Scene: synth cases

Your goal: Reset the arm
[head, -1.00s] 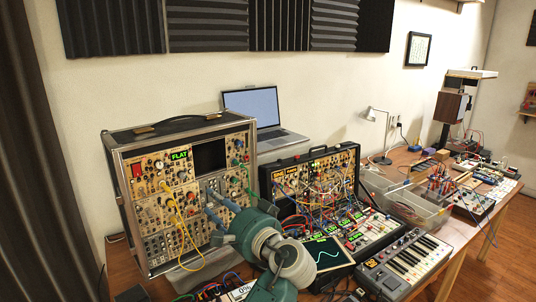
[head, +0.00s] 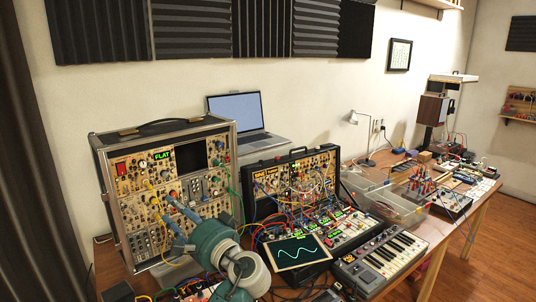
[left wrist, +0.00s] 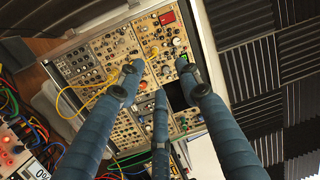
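My left arm comes up from the bottom of the head view. Its teal gripper (head: 166,208) is in front of the tall synth case (head: 117,178) at the left. In the left wrist view my left gripper (left wrist: 160,82) has its blue fingers spread apart, with nothing held between them. The case's panel (left wrist: 92,58) of knobs, and a yellow cable (left wrist: 72,98) plugged into it, show beyond the fingertips. I cannot tell how near the fingertips are to the panel. My right gripper is in neither view.
A lower open synth case (head: 250,207), a screen with a green wave (head: 299,250) and a keyboard (head: 392,262) stand right of my arm. Loose cables lie around them. A laptop (head: 236,110) is behind. Clear bins (head: 412,213) and a lamp (head: 367,140) are farther right.

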